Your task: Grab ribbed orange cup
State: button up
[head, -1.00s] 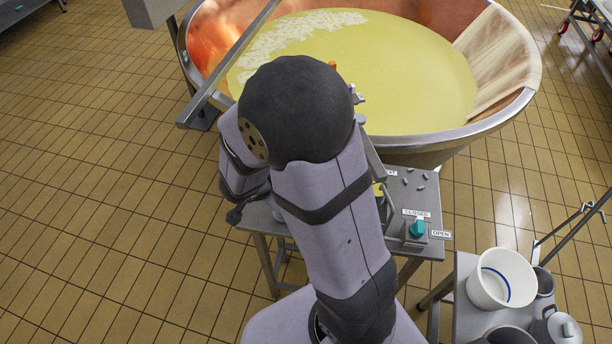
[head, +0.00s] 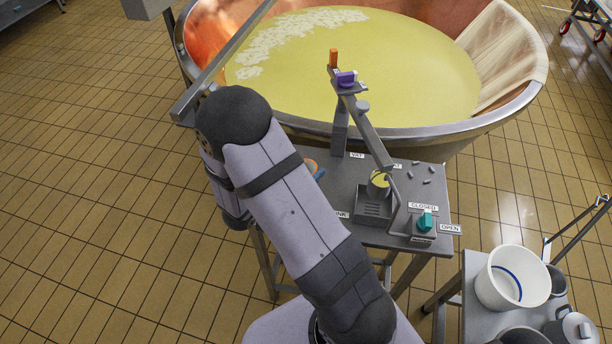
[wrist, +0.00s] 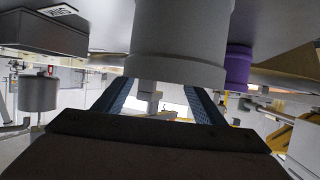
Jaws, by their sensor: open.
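A small upright orange piece (head: 333,58) stands at the top of a metal post on the work table, beside a purple piece (head: 346,78). A second orange item (head: 312,167), with some blue near it, lies on the table and is partly covered by my arm. I cannot make out ribs on either, so I cannot tell which is the cup. In the wrist view my gripper (wrist: 158,103) is open, with two blue-lined fingers. A large grey cylinder (wrist: 180,45) fills the upper middle there, beyond the fingers. No orange cup is clear there. My gripper is hidden in the head view.
The metal table (head: 395,235) carries a teal knob (head: 425,221), a yellow-topped container (head: 379,184) and a tilted metal bar. A copper vat (head: 440,135) of yellow liquid stands behind. A white bucket (head: 497,290) is at right. A purple cylinder (wrist: 238,65) shows in the wrist view.

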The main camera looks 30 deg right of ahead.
aim_at(311, 165)
jog(key=shift+f+p+x, duration=0.15)
jog(key=shift+p+x, duration=0.2)
jog(key=shift+x, duration=1.05)
jog(key=shift+f+p+x, duration=0.2)
jog(key=shift+p+x, duration=0.1)
jog(key=shift+x, duration=1.1)
jog(key=shift+s, duration=0.15)
jog(key=shift+a, duration=0.1)
jog(key=shift+c, duration=0.6)
jog(key=c, duration=1)
